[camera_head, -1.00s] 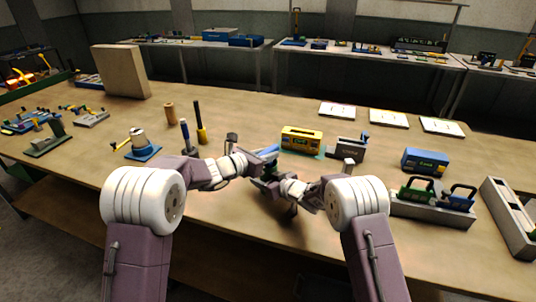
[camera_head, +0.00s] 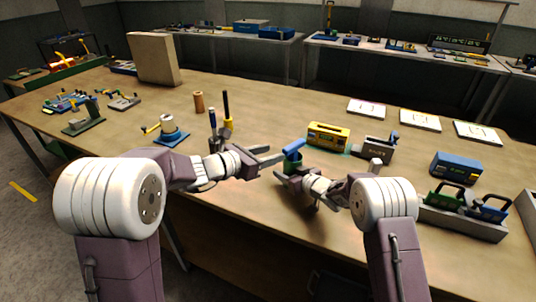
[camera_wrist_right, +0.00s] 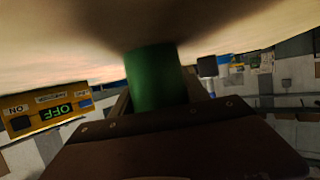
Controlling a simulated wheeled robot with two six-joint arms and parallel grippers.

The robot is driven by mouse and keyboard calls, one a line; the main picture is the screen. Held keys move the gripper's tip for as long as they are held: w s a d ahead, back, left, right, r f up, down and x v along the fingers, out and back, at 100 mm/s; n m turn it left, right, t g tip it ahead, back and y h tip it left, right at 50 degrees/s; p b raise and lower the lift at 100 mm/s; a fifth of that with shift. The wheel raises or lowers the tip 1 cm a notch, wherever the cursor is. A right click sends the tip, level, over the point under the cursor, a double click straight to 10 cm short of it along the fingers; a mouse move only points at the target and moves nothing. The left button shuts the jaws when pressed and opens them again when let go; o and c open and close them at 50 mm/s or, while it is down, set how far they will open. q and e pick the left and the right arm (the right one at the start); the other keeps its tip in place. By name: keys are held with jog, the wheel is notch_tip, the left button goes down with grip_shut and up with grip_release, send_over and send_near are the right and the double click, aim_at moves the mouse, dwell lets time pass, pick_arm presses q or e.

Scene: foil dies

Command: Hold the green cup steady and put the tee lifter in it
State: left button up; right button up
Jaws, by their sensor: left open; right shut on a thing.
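My right gripper (camera_head: 296,170) is shut on the green cup (camera_head: 291,163) near the table's front. The green cup (camera_wrist_right: 150,75) also shows between the fingers in the right wrist view. A blue rod-like piece (camera_head: 295,146), which looks like the tee lifter, sticks up tilted from the cup's mouth; its lower end is hidden. My left gripper (camera_head: 272,161) is open and empty, with its fingers just left of the cup.
A yellow box (camera_head: 328,134) and a grey block (camera_head: 374,148) stand behind the cup. A grey tray with green and blue handled things (camera_head: 465,223) is at the right. Upright tools (camera_head: 227,112) stand behind my left arm.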

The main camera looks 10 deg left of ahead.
pick_arm(q)
jog(key=shift+s+a+r, duration=0.1)
jog(key=shift+s+a, duration=0.15)
jog(key=shift+s, duration=0.05)
pick_arm(e)
jog(key=o, duration=1.5)
